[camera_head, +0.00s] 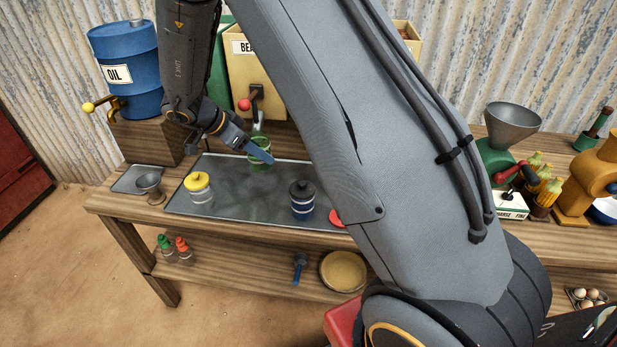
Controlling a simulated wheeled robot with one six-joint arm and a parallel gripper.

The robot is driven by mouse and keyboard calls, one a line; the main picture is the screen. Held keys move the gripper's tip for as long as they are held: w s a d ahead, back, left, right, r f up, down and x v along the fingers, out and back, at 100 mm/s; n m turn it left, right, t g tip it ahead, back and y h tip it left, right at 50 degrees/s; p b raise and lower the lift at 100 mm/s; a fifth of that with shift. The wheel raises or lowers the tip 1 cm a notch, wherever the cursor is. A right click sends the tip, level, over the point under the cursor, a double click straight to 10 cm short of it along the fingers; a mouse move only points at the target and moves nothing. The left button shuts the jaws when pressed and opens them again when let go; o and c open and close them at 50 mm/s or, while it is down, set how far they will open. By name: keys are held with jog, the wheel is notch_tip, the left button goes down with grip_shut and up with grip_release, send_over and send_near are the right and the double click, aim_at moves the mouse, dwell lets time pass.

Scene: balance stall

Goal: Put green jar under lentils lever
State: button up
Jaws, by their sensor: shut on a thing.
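The green jar (259,166) is at the back of the grey metal tray, below the spout of a cream dispenser (262,85) whose label reads "BEA", the rest hidden by my arm. My gripper (258,151), with blue fingers, reaches it from the left and is shut on it. I cannot tell whether the jar touches the tray. The dispenser's lever has a red knob (244,104) and stands just above the jar. No lentils label or lentils lever is visible; my arm hides the area right of this dispenser.
On the tray (235,200) stand a yellow-lidded jar (198,186) and a dark-lidded jar (302,201). A red lid (336,218) shows partly beside my arm. A blue oil drum (125,70) with a yellow-knobbed tap is at left.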

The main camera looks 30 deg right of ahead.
jog(key=shift+w+f+b, duration=0.35)
jog(key=shift+w+f, duration=0.05)
jog(key=shift+w, duration=0.4)
jog(key=shift+s+f, duration=0.1)
jog(key=shift+s, duration=0.05)
jog(key=f+b, duration=0.3)
jog(key=w+f+b, duration=0.1)
jog(key=f+b, duration=0.2)
jog(key=w+f+b, duration=0.1)
jog(key=f+b, duration=0.1)
jog(key=b, duration=0.1)
jog(key=shift+w+f, duration=0.25)
jog(key=shift+f, duration=0.15)
jog(key=s+d+p, duration=0.1)
jog(key=d, duration=0.4)
jog(key=s+d+p, duration=0.1)
jog(key=d, duration=0.5)
jog(key=s+d+p, duration=0.1)
jog(key=d+p, duration=0.1)
jog(key=d, duration=0.3)
jog(key=shift+s+d, duration=0.2)
jog(key=shift+d, duration=0.15)
jog(key=shift+s+d+f+p, duration=0.1)
jog(key=shift+d+f+p, duration=0.2)
jog(key=shift+f, duration=0.5)
jog(key=shift+d+f+p, duration=0.2)
jog(key=shift+f+p, duration=0.05)
jog(key=shift+f, duration=0.8)
jog(key=shift+f, duration=0.2)
